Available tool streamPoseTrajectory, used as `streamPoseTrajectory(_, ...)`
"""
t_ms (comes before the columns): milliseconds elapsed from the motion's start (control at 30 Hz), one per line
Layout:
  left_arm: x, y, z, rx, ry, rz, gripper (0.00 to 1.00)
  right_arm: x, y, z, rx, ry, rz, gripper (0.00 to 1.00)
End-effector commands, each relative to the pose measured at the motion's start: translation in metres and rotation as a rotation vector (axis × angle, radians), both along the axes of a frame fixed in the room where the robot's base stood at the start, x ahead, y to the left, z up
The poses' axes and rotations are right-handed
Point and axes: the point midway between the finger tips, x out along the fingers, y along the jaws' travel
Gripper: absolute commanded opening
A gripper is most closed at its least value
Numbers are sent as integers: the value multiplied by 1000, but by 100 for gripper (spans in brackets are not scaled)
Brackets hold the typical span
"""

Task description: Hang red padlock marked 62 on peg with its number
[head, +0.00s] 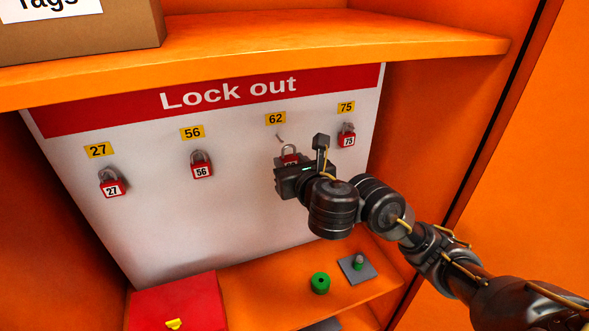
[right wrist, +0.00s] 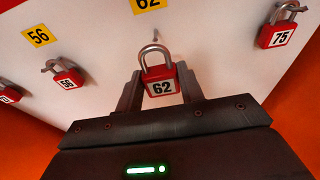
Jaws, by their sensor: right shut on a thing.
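The red padlock marked 62 (right wrist: 162,82) is between the fingers of my right gripper (right wrist: 162,92), which is shut on its body. Its silver shackle points up. In the head view the padlock (head: 289,154) is partly hidden by my right gripper (head: 284,168). The peg under the yellow 62 label (head: 275,119) shows bare in the head view (head: 281,138). In the right wrist view the peg (right wrist: 156,37) is just above the shackle. The shackle looks apart from the peg, but the depth between them is hard to tell. My left gripper is not in view.
Padlocks 27 (head: 113,187), 56 (head: 202,170) and 75 (head: 347,139) hang on the white board (head: 230,215) under their labels. An orange shelf (head: 300,45) juts out above. Below are a red box (head: 180,300), a green ring (head: 320,283) and a grey plate (head: 349,273).

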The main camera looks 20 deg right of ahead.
Motion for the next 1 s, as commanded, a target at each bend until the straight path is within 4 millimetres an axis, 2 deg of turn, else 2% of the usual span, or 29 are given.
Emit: streamPoseTrajectory(1000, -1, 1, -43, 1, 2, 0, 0, 63, -1, -9, 0, -1, -1, 14)
